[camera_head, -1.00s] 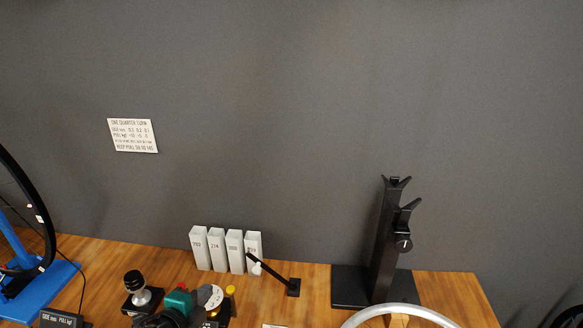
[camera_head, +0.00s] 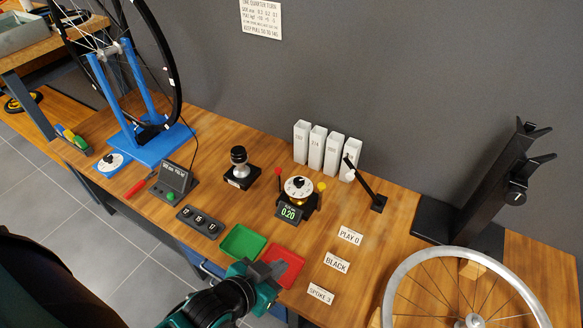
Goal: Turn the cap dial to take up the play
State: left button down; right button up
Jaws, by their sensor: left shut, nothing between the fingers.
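A round white dial (camera_head: 298,187) with dark markings sits on a small black unit with a green display (camera_head: 289,213) reading 0.20. A red knob and a yellow knob stand beside it. A second white dial (camera_head: 111,163) lies at the foot of the blue wheel stand (camera_head: 160,147); no label shows which is the cap dial. My left gripper (camera_head: 280,268), on a teal and black arm, is shut and empty over the red tray (camera_head: 291,268), nearer the front edge than the display unit and apart from both dials. My right gripper is out of view.
A green tray (camera_head: 243,241), a black block with several numbers (camera_head: 199,222), a tilted display box (camera_head: 175,182) and a black-knobbed device (camera_head: 240,168) stand around. Label cards (camera_head: 336,263), white numbered blocks (camera_head: 316,148), a black stand (camera_head: 480,190) and a spoked wheel (camera_head: 400,290) are to the right.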

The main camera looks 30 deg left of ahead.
aim_at(299, 181)
jog(key=u, duration=0.9)
